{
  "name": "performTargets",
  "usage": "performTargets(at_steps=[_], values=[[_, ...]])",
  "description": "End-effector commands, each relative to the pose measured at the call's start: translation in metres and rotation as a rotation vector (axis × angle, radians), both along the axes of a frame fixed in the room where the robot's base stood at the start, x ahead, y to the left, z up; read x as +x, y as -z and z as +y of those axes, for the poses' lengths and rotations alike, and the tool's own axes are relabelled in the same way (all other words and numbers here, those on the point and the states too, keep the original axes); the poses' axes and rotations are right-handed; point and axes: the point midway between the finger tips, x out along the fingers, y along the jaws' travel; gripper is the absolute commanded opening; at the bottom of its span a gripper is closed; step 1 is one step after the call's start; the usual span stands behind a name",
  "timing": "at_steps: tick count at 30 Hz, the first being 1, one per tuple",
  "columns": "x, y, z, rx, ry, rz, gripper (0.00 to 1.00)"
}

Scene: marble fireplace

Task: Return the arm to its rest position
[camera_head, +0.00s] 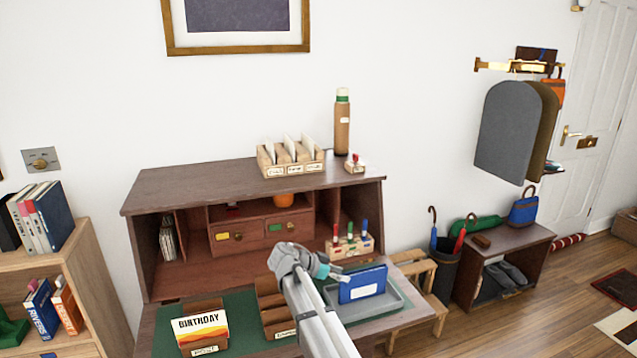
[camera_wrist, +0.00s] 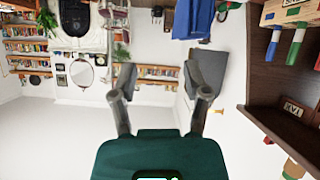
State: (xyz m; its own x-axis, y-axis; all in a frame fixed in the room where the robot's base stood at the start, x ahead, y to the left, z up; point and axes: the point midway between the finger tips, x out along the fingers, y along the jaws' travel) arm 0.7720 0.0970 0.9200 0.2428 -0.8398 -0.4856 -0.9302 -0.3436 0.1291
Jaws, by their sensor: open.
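My grey arm rises from the bottom of the head view over the desk's front. My gripper (camera_head: 332,270) is at its upper end, pointing right, in front of the pen holder (camera_head: 350,246) and close to the blue box (camera_head: 362,284) in its grey tray (camera_head: 398,303). In the wrist view my gripper (camera_wrist: 163,80) has its two fingers wide apart with nothing between them. The wrist picture is turned, with the blue box (camera_wrist: 194,18) at the top and the pens at upper right.
The wooden desk (camera_head: 160,188) bears a letter rack (camera_head: 290,168) and a bottle (camera_head: 342,125) on top. A birthday card (camera_head: 200,328) stands at front left on the green mat. A bookshelf (camera_head: 95,280) is at left, a bench (camera_head: 520,240) at right. Open floor lies at lower right.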

Motion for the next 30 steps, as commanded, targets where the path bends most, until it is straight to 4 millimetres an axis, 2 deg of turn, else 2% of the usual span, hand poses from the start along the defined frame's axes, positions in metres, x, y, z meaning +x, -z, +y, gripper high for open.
performTargets(at_steps=[1,6,15,24,30], values=[[-0.013,-0.001,-0.012,0.023,-0.011,0.053,0.61],[-0.047,0.008,-0.045,0.133,-0.094,0.268,0.61],[-0.119,0.019,-0.086,0.375,-0.343,0.608,0.61],[-0.191,0.016,-0.101,0.608,-0.7,0.802,0.61],[-0.223,0.009,-0.1,0.705,-0.919,0.839,0.61]])
